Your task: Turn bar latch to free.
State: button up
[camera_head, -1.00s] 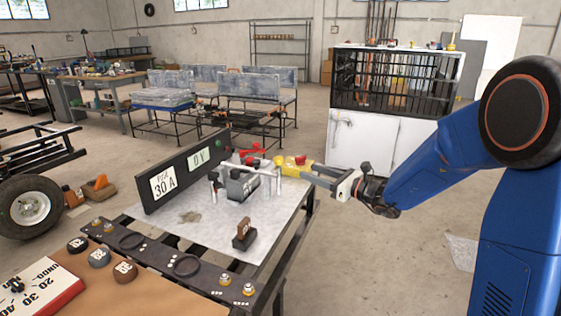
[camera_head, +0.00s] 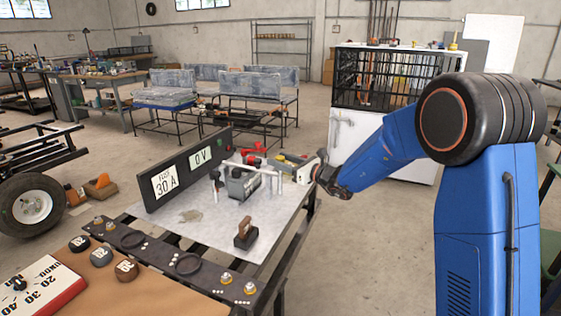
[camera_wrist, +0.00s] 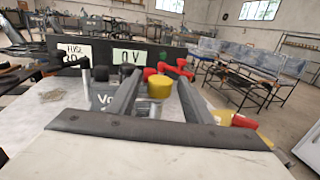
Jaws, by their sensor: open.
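In the head view, my gripper (camera_head: 283,160) is low over the right side of the metal tabletop (camera_head: 200,233), beside a grey device (camera_head: 242,184) with silver posts. In the wrist view my gripper (camera_wrist: 160,85) is open, with a yellow cylindrical knob (camera_wrist: 159,88) showing between the two dark fingers. Whether the fingers touch it I cannot tell. I cannot tell which part is the bar latch.
A black panel (camera_head: 150,205) with "30 A" and "0 V" labels stands behind the device. A small dark block with a brown top (camera_head: 245,233) stands at the table's front. A black rail with round fittings (camera_head: 160,257) runs along the near edge.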

jog(key=shift+a, duration=0.1)
jog(key=c, duration=1.1)
jog(key=shift+o, duration=0.2)
jog(key=shift+w+n+g+y, duration=0.1)
jog(key=shift+n+g+y, duration=0.25)
jog(key=shift+g, duration=0.25)
jog(key=n+g+y, duration=0.1)
jog(key=n+g, duration=0.1)
jog(key=shift+g, duration=0.4)
jog(key=n+g, duration=0.2)
jog(key=g, duration=0.1)
jog(key=n+g+y, duration=0.1)
jog(key=g, duration=0.1)
jog(key=shift+w+f+n+g+y, duration=0.1)
jog(key=shift+n+g+y, duration=0.15)
jog(key=shift+n+g, duration=0.15)
jog(key=n+g, duration=0.2)
jog(key=g, duration=0.1)
jog(key=n+g+h, duration=0.1)
jog(key=n+g, duration=0.1)
jog(key=g, duration=0.1)
jog(key=shift+n+g+h, duration=0.9)
jog(key=shift+n+g, duration=0.55)
jog(key=shift+g, duration=0.65)
